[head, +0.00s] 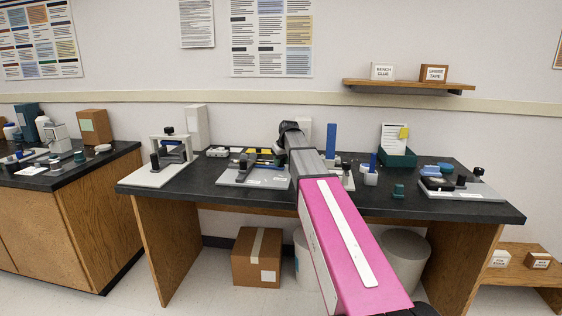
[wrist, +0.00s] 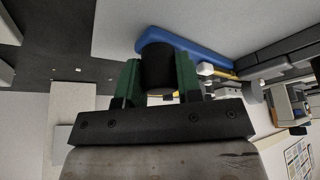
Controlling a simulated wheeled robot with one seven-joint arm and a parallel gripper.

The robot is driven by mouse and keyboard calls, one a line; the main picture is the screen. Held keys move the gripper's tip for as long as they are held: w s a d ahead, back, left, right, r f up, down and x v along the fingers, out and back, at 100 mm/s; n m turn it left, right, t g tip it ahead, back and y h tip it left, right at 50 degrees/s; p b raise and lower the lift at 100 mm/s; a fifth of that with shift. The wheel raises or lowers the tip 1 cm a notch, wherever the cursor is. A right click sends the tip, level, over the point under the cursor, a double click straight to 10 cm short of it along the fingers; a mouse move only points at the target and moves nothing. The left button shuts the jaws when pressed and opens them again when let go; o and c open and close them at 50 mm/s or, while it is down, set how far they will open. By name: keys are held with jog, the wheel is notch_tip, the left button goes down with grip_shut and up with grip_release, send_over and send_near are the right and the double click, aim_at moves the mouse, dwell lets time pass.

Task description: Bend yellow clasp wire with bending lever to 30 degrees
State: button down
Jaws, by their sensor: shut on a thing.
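In the wrist view, the green fingers of my gripper (wrist: 158,76) are closed around the black knob (wrist: 157,60) of the bending lever. The lever's blue arm (wrist: 205,50) runs from the knob to the right, over the pale base plate. A short piece of yellow wire (wrist: 222,73) shows beside the lever, near a white block. Its bend angle cannot be read. In the head view, the bending fixture's grey plate (head: 240,179) lies on the dark bench, left of my arm. My gripper and much of the lever are hard to make out there.
The dark bench (head: 400,205) holds a framed fixture (head: 172,150) at the left and another plate fixture (head: 462,186) at the right. A blue upright block (head: 331,140) and a green tray (head: 397,158) stand behind.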

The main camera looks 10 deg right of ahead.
jog(key=shift+s+a+m+h, duration=0.2)
jog(key=shift+s+a+m, duration=0.05)
jog(key=shift+s+m, duration=0.35)
jog(key=shift+s+a+m+h, duration=0.2)
jog(key=shift+s+a+m, duration=0.05)
jog(key=shift+s+m, duration=0.3)
jog(key=shift+s+a+m+h, duration=0.6)
jog(key=shift+s+a+m, duration=0.4)
jog(key=shift+m, duration=0.45)
jog(key=shift+s+d, duration=0.1)
jog(key=c, duration=0.8)
grip_release()
jog(key=shift+r, duration=0.1)
jog(key=v, duration=1)
jog(key=shift+s+r, duration=0.25)
